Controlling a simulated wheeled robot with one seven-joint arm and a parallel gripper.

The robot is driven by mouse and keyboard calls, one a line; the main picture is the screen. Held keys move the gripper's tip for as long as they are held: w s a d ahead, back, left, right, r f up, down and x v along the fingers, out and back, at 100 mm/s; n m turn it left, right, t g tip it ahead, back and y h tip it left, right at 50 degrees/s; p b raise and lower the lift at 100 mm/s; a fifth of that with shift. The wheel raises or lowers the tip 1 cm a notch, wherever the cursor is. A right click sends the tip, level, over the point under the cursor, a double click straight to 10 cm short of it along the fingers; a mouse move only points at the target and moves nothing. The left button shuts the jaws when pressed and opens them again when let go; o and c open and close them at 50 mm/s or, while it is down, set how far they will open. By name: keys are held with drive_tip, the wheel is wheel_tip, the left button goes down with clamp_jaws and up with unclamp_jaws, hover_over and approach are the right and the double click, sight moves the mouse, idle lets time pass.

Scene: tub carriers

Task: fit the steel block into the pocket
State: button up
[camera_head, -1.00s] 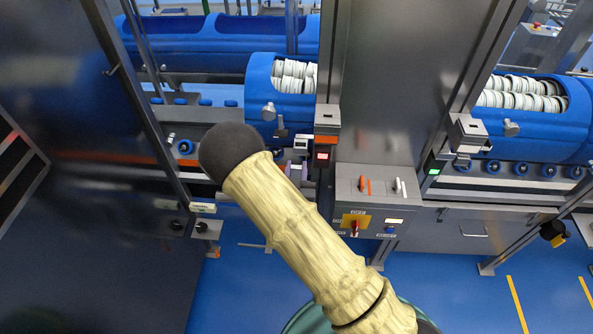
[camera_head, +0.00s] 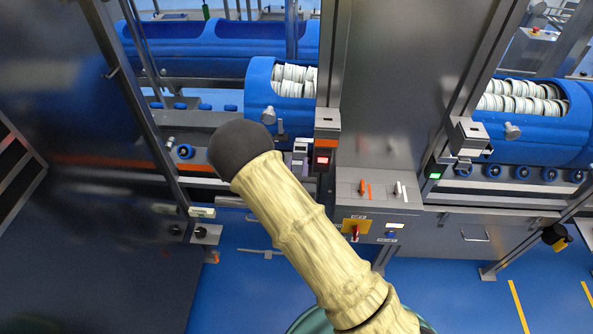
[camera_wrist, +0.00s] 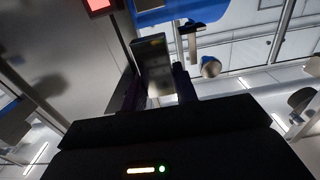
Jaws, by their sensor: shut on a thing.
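The steel block (camera_wrist: 155,62) is a grey block standing between the two dark fingers of my gripper (camera_wrist: 158,84) in the wrist view, gripped and empty space beyond it. In the head view the light block (camera_head: 300,146) shows small, just left of the post, with my gripper (camera_head: 301,165) partly hidden behind my arm. The station post carries an orange-banded steel housing (camera_head: 327,120) with a dark slot on top and a red-lit box (camera_head: 322,160) below. The block is close to the left of this housing. I cannot make out the pocket opening or any contact.
A blue tub (camera_head: 258,95) with white rolls lies behind the block, its round knob (camera_head: 268,115) facing me. A control box (camera_head: 375,205) sits to the right below. A second housing (camera_head: 470,130) with a green-lit box (camera_head: 434,171) stands farther right.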

drive_tip(key=b, duration=0.4)
approach(301, 137)
drive_tip(key=shift+w+d+r, duration=0.1)
drive_tip(key=shift+w+r, duration=0.65)
drive_tip(key=shift+w, duration=0.35)
drive_tip(key=shift+w+r, duration=0.7)
drive_tip(key=shift+w, duration=0.45)
drive_tip(key=shift+w+r, duration=0.75)
drive_tip(key=shift+w, duration=0.35)
drive_tip(key=shift+f+b, duration=0.2)
drive_tip(key=shift+b, duration=0.3)
drive_tip(key=shift+r+b, duration=0.1)
drive_tip(key=shift+b, duration=1)
drive_tip(key=shift+f+b, duration=2.1)
